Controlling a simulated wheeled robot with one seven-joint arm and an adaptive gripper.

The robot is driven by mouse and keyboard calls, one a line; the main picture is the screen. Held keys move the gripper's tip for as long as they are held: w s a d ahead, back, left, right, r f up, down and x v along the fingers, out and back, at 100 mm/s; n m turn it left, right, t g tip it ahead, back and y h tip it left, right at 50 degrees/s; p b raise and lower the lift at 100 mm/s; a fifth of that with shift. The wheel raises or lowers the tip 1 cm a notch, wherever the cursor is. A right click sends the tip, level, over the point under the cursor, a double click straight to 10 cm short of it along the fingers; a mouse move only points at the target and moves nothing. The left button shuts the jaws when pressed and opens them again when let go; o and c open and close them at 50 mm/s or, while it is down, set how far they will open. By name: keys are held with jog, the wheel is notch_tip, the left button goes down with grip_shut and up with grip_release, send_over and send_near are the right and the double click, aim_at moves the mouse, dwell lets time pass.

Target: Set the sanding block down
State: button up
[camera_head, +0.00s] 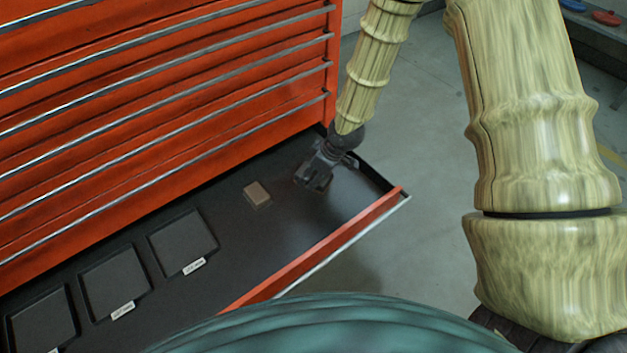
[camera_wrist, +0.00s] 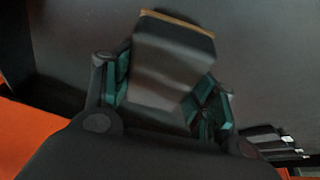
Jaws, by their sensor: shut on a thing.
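My gripper (camera_head: 316,180) is low over the right end of the open drawer. In the wrist view, my gripper (camera_wrist: 168,90) has its teal-padded fingers on both sides of the sanding block (camera_wrist: 172,62), a grey block with a tan far edge. In the head view the held block is hard to make out among the dark fingers. I cannot tell whether it touches the drawer floor (camera_head: 240,240). A small brown block (camera_head: 257,193) lies on that floor, left of my gripper and apart from it.
The red tool chest (camera_head: 160,100) rises behind the drawer. The drawer's red front edge (camera_head: 320,250) runs along the near right. Labelled square trays (camera_head: 183,242) line the drawer's left part. Bare floor lies between them and the brown block.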

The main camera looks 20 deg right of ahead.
jog(key=shift+f, duration=0.65)
jog(key=shift+f, duration=0.15)
jog(key=o, duration=1.1)
jog(key=p+v, duration=0.5)
jog(key=v, duration=0.7)
jog(key=shift+a, duration=0.1)
